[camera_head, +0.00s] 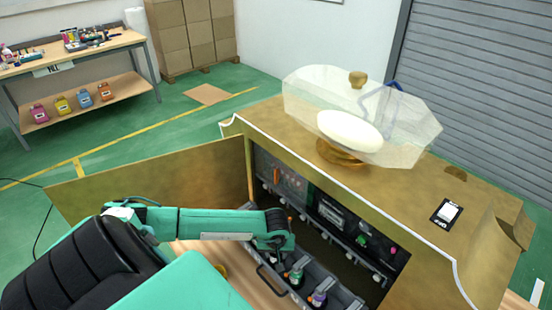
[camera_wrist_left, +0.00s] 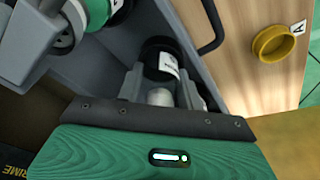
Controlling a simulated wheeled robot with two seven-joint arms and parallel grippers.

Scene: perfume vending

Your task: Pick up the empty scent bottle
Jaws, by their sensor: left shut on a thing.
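My left gripper (camera_wrist_left: 160,92) is shut on a dark bottle (camera_wrist_left: 160,62) with a white label, its two grey fingers on either side of it. The bottle is inside the grey drawer, near its wall. I cannot tell whether it is lifted off the drawer floor, and its contents do not show. In the head view my left arm reaches from the left over the open drawer (camera_head: 340,292); its fingertips and the held bottle are hidden there. My right gripper is not in view.
A green-banded bottle (camera_head: 293,276) and a purple-banded bottle (camera_head: 318,298) stand in the drawer. A yellow round dish (camera_wrist_left: 272,44) sits on the wood beside it. The gold cabinet (camera_head: 285,150) carries a large clear bottle ornament (camera_head: 410,132); its door (camera_head: 150,185) stands open.

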